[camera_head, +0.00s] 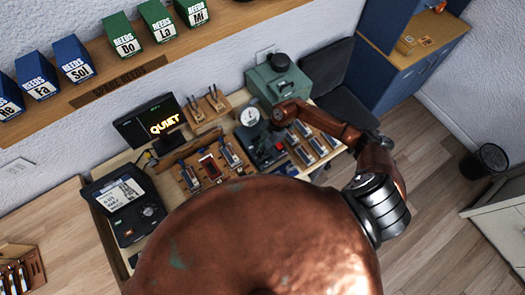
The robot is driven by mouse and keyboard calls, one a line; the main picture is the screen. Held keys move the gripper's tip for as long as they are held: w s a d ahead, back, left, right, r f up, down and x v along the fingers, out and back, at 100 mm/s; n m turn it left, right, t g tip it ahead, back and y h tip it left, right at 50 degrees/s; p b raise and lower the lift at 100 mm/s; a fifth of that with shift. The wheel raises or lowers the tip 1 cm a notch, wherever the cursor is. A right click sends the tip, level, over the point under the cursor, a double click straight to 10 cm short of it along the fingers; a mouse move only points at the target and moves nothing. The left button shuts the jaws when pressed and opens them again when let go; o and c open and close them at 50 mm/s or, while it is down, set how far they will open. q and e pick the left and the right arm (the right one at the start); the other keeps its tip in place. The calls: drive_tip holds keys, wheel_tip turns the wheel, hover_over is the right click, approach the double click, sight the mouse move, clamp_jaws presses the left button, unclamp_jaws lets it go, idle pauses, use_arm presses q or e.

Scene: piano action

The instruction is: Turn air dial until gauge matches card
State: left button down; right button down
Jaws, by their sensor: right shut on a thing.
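A round white gauge (249,117) stands on the dark bench unit, its needle too small to read. My right arm reaches in from the right, and my right gripper (279,119) is low over the unit, just right of the gauge. It is shut on what appears to be the air dial, which the gripper hides. I cannot make out a target card beside the gauge. My left gripper is out of view.
A green box (270,85) stands behind the gauge. Wooden trays with reed parts (213,166) lie in front and to the right. A device with a display (125,197) is at left. Labelled reed boxes (122,37) fill the shelf.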

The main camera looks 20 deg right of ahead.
drive_tip(key=n+b, duration=0.1)
drive_tip(key=n, duration=0.1)
drive_tip(key=n+g+b, duration=0.1)
drive_tip(key=n+b, duration=0.1)
drive_tip(key=shift+w+f+g+h, duration=0.15)
drive_tip(key=shift+w+g+h, duration=0.05)
drive_tip(key=shift+g+h, duration=0.1)
drive_tip(key=n+g+h+b, duration=0.1)
drive_tip(key=n+b, duration=0.2)
drive_tip(key=n, duration=0.1)
drive_tip(key=shift+a, duration=0.1)
drive_tip(key=shift+n+b, duration=0.65)
drive_tip(key=shift+n, duration=0.05)
drive_tip(key=shift+g, duration=0.3)
drive_tip(key=shift+h, duration=0.3)
drive_tip(key=c, duration=1.6)
unclamp_jaws()
drive_tip(key=shift+r, duration=0.25)
